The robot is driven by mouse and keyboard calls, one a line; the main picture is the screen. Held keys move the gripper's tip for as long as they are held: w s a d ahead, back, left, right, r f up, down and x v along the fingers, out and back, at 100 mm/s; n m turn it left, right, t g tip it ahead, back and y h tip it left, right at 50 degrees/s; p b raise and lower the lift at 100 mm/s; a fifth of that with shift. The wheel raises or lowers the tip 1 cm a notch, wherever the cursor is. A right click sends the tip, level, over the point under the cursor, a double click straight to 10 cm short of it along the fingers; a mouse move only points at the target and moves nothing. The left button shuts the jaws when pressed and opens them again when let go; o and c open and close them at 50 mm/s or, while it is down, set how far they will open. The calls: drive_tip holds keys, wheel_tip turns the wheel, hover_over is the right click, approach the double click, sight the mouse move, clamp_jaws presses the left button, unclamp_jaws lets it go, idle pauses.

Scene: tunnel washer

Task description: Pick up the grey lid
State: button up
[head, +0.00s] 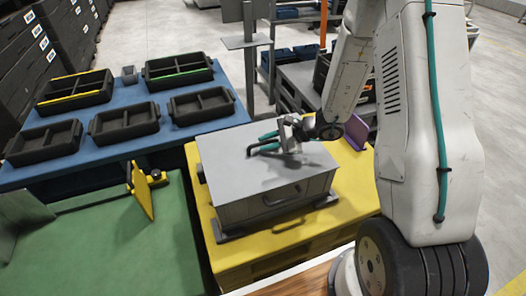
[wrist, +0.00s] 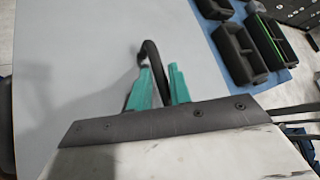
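The grey lid (head: 228,172) is a flat plate lying on top of a grey box (head: 290,202). It also fills much of the wrist view (wrist: 70,60). A black arched handle (head: 249,152) stands up from the lid, and it also shows in the wrist view (wrist: 152,52). My gripper (head: 262,143) reaches in from the right, low over the lid. The fingers hide the handle's near part.
The box stands on a yellow platform (head: 278,236). A blue table (head: 118,84) with several black trays is behind left. A green surface (head: 140,245) with an upright yellow flap (head: 142,192) lies left. A purple panel (head: 356,131) stands right of the box.

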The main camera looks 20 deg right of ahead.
drive_tip(key=shift+x, duration=0.75)
clamp_jaws()
drive_tip(key=shift+r, duration=0.1)
